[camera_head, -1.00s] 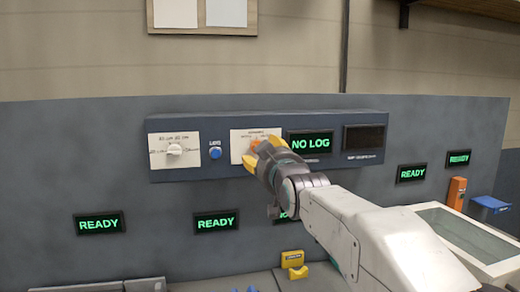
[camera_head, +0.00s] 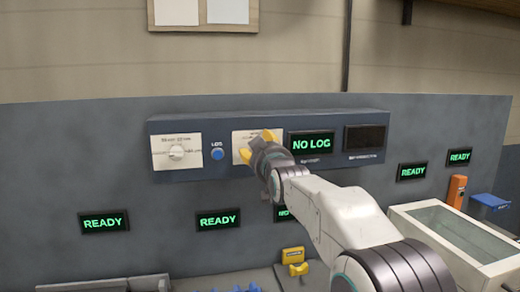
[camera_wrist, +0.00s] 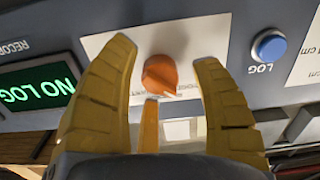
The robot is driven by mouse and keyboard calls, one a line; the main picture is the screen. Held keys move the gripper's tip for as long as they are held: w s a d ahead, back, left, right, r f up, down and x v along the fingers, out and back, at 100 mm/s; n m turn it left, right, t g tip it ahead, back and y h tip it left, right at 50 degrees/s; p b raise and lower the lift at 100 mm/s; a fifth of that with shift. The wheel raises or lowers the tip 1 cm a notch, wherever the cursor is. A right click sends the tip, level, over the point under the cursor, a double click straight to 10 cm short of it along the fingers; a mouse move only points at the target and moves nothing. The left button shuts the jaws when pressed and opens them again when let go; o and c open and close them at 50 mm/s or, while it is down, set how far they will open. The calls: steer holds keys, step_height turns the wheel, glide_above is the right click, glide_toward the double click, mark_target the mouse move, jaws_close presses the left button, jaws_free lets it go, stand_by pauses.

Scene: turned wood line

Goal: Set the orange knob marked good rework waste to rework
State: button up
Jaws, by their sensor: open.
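The orange knob (camera_wrist: 160,74) sits on a white plate (camera_wrist: 190,42) and shows in the wrist view between the fingers of my gripper (camera_wrist: 165,70). My gripper is open, one yellow finger on each side of the knob, with gaps left between fingers and knob. A third narrow orange-yellow piece stands below the knob in that view. The knob's marks are partly hidden and too blurred to read. In the head view my gripper (camera_head: 257,146) is at the white plate (camera_head: 238,136) and hides the knob.
READY displays (camera_head: 218,220) are on the wall below. A glass-topped box (camera_head: 455,235) stands at right.

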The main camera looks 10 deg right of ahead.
jaws_close()
stand_by(0.6)
steer(key=shift+m+b, duration=0.3)
steer(key=m+b, duration=0.1)
steer(key=m, duration=0.2)
steer(key=shift+f+b, duration=0.1)
steer(key=shift+b, duration=0.3)
steer(key=m+b, duration=0.1)
steer(key=m, duration=0.3)
steer(key=shift+m+b, duration=0.35)
steer(key=shift+m, duration=0.05)
steer(key=shift+r+m, duration=0.2)
steer(key=shift+m, duration=0.1)
steer(key=shift+s, duration=0.1)
jaws_free()
steer(key=shift+f, duration=0.1)
